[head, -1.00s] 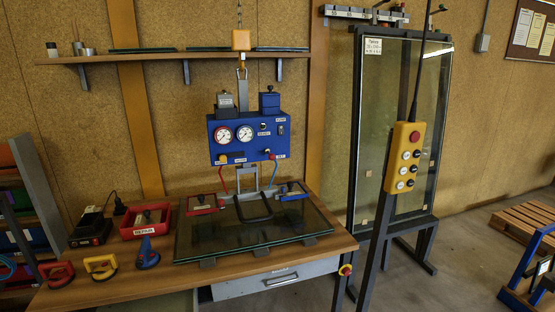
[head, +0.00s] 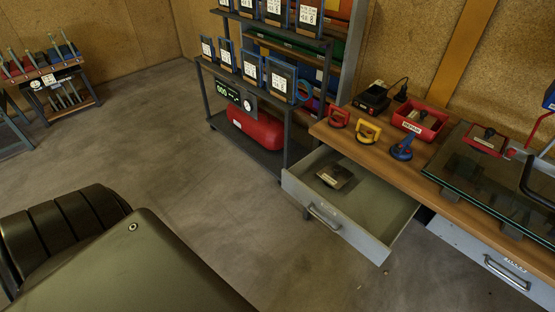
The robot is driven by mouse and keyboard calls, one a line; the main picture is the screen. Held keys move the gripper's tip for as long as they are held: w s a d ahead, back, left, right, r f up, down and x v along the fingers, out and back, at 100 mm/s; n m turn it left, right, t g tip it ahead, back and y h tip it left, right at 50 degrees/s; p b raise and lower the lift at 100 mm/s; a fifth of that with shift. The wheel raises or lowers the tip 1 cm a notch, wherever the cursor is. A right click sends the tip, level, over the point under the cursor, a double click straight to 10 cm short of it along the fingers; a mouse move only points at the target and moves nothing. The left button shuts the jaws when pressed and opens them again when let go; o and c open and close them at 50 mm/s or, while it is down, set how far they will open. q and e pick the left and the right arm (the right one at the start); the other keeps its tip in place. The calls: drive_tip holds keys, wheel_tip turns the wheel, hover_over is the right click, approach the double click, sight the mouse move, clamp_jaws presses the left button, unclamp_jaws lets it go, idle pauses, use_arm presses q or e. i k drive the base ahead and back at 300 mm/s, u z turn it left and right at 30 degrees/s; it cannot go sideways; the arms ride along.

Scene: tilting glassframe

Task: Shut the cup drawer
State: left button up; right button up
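A grey drawer (head: 323,219) under the left part of the wooden workbench stands pulled out. Its front has a bar handle (head: 324,216) and a small label too small to read. A dark flat item with a light base (head: 336,177) lies inside towards the left; the rest of the drawer floor looks bare. I cannot tell for sure that this is the cup drawer. A second drawer (head: 485,262) with a handle, further right under the bench, looks shut. Neither gripper is in view; a dark part of my own arm or body fills the lower left.
On the bench (head: 338,137) are red, yellow and blue suction cups (head: 368,132), a red box (head: 420,120) and a glass pane (head: 470,180). A shelf rack with a red tank (head: 256,128) stands left of the drawer. Floor before the drawer is clear.

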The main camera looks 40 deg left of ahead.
sight(369, 213)
drive_tip(key=u, duration=0.8)
drive_tip(key=k, duration=0.45)
drive_tip(key=z, duration=0.8)
drive_tip(key=i, duration=0.9)
drive_tip(key=u, duration=0.4)
